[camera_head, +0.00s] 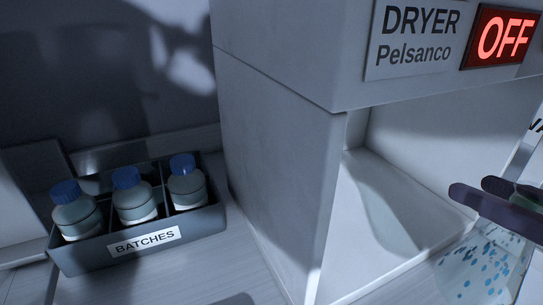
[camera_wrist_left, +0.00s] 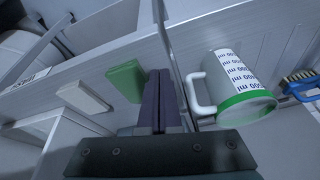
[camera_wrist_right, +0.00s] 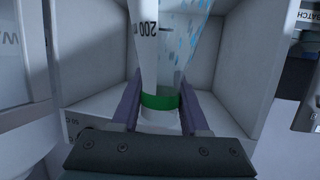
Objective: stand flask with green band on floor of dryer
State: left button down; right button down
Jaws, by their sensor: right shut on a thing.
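The flask (camera_head: 478,268) is clear, with blue specks inside, and stands out at the lower right of the head view. The right wrist view shows its green band (camera_wrist_right: 160,101) on the neck. My right gripper (camera_head: 497,200) is shut on the neck at the band. The dryer (camera_head: 272,150) is a pale box with an open front and a red OFF sign. Its floor (camera_head: 375,215) is partly behind the flask. I cannot tell whether the flask touches the floor. My left gripper (camera_wrist_left: 160,85) is shut and empty, seen only in the left wrist view.
A grey BATCHES rack (camera_head: 85,258) with three blue-capped bottles stands left of the dryer.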

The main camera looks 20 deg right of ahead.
jog(key=w+a+p, duration=0.2)
jog(key=w, duration=1.8)
notch_tip(320, 180, down, 7)
jog(key=b, duration=0.1)
jog(key=shift+s+d+b, duration=0.25)
jog(key=shift+b, duration=0.05)
jog(key=shift+f, duration=0.15)
jog(key=shift+c, duration=2)
grip_release()
